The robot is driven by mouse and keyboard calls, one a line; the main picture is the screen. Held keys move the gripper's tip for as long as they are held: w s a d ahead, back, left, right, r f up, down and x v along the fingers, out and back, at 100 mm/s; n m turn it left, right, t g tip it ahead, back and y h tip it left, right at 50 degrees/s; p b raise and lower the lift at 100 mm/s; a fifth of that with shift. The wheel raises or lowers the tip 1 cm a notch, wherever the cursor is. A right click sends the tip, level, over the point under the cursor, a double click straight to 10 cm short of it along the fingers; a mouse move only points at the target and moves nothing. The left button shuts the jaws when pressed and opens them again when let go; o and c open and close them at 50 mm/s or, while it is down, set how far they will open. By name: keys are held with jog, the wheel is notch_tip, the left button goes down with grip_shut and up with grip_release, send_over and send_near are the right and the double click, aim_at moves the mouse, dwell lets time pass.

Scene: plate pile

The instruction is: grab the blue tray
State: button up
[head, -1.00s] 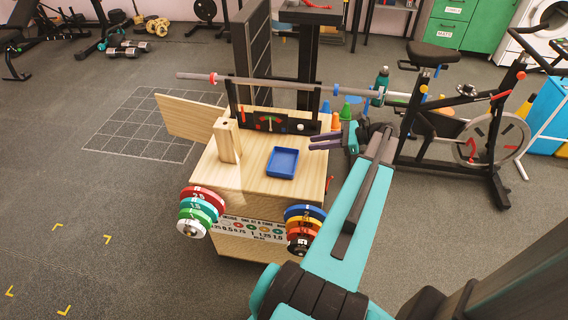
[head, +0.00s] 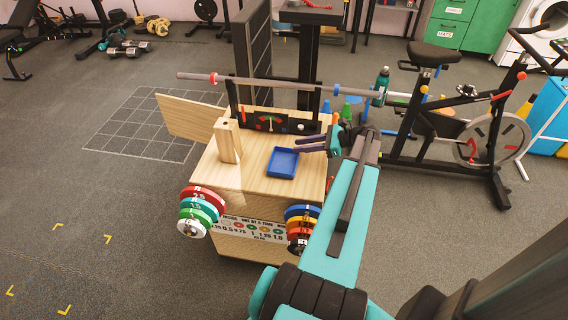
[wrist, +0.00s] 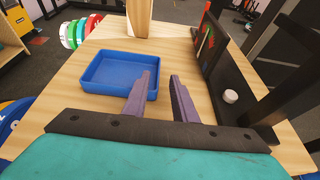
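The blue tray (head: 283,162) is a shallow, empty rectangular tray lying flat on the top of a light wooden stand (head: 255,182). In the wrist view the tray (wrist: 108,72) sits left of centre. My gripper (head: 297,145) is just right of the tray's far right corner in the head view. In the wrist view its two purple fingers (wrist: 160,82) are apart with nothing between them. The left finger overlaps the tray's right side in that picture; I cannot tell whether it touches.
A wooden post (head: 227,141) stands on the left of the top. A black panel with dials (head: 272,124) runs along the back, under a barbell (head: 270,83). Coloured weight plates (head: 200,208) hang at the front left and front right (head: 303,222). An exercise bike (head: 455,110) stands at right.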

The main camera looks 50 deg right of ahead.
aim_at(284, 162)
jog(key=shift+x, duration=2.15)
jog(key=shift+s+a, duration=0.1)
jog(key=shift+s, duration=0.05)
grip_shut()
